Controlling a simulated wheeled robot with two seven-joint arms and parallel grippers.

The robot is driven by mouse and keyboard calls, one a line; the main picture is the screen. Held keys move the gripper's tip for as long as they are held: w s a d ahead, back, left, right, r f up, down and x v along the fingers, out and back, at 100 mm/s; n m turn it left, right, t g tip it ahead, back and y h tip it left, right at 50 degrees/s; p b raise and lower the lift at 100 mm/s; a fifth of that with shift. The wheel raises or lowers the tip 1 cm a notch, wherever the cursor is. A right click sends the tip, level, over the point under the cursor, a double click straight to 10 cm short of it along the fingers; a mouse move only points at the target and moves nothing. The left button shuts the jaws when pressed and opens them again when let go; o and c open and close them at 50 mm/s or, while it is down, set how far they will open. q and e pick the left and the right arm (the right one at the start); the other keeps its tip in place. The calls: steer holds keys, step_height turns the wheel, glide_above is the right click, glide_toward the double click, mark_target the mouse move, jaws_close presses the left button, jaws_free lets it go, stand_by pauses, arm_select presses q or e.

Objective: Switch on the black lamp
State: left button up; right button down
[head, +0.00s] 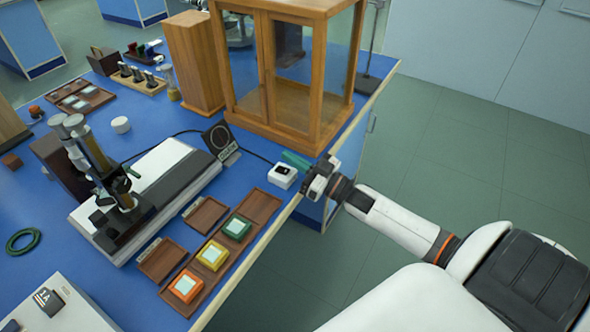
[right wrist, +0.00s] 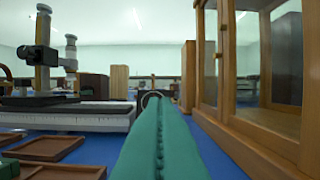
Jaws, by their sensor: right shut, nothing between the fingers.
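The black lamp (head: 220,140) is a square black housing with a round ring on its face. It stands at the right end of the white bench and also shows just beyond my fingertips in the right wrist view (right wrist: 151,98). A dark cable runs from it to a small white box (head: 283,176) with a black switch on top, near the table edge. My right gripper (head: 294,160) has teal fingers, shut and empty, close to the white box, on its far side in the picture. I cannot tell if they touch. In the wrist view the fingers (right wrist: 160,140) hide the box. My left gripper is out of view.
A wooden glass-fronted cabinet (head: 288,118) stands close behind my right gripper. A microscope-like instrument (head: 100,165) sits on the white bench (head: 160,170). Wooden trays (head: 262,206) with coloured blocks lie nearer the front edge. Open floor lies to the right.

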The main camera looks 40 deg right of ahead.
mark_target(295, 185)
steer(key=f, duration=0.4)
steer(key=shift+s+d, duration=0.15)
steer(key=shift+s, duration=0.15)
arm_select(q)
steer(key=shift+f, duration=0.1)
arm_select(e)
steer(key=shift+f+b, duration=0.4)
steer(key=shift+f, duration=0.1)
steer(key=shift+r+p, duration=0.5)
steer(key=r+p, duration=0.3)
steer(key=shift+s+d+r, duration=0.15)
steer(key=shift+s+r, duration=0.05)
steer(key=shift+s, duration=0.2)
arm_select(q)
steer(key=b, duration=0.1)
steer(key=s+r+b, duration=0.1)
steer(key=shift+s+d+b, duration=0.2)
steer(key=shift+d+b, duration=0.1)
arm_select(e)
steer(key=s+d+f, duration=0.3)
steer(key=s+f, duration=0.1)
steer(key=s, duration=0.4)
steer(key=shift+d+f, duration=0.15)
steer(key=shift+f, duration=0.2)
